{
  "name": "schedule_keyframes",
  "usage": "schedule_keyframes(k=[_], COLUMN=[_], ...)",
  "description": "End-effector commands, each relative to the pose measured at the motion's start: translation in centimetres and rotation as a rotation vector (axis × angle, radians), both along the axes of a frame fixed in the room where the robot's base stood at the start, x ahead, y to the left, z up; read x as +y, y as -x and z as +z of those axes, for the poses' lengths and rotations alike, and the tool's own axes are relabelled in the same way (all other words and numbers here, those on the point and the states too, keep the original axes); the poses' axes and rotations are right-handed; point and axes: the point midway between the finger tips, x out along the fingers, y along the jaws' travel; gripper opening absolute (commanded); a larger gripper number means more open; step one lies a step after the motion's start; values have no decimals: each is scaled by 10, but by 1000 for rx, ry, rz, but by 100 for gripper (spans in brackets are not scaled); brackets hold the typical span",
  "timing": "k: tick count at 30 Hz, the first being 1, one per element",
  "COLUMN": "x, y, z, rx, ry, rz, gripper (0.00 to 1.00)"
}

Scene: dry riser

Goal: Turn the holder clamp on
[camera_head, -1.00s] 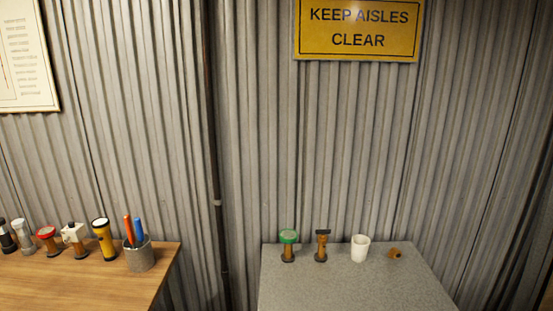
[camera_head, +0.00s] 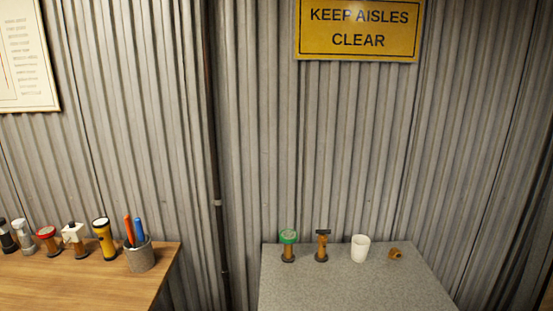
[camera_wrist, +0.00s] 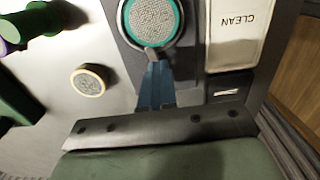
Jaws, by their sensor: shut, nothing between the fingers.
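My gripper (camera_wrist: 155,70) shows only in the wrist view. Its blue-grey fingers are shut with nothing between them, and their tips are close to the lower edge of a round grey mesh disc with a green ring (camera_wrist: 153,18). A small dark tab at that edge is by the fingertips; I cannot tell whether they touch. The disc sits on a dark panel (camera_wrist: 192,50). I cannot tell for sure which part is the holder clamp. The head view does not show my gripper.
In the wrist view, a round cream-rimmed piece (camera_wrist: 90,80) is left of the fingers, and a CLEAN label (camera_wrist: 236,35) is to the right. Green and purple parts fill the left edge. In the head view, a grey table (camera_head: 345,285) holds valve-like pieces and a white cup (camera_head: 360,249).

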Motion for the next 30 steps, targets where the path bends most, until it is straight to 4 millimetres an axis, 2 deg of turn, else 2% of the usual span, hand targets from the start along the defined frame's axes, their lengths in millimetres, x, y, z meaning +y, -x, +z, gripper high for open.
schedule_keyframes(k=[11, 27, 30], x=[2, 4, 4], y=[-1, 0, 0], z=[7, 57, 60], rx=[-3, -1, -1], ry=[10, 8, 7], rz=[1, 0, 0], gripper=[0, 0, 0])
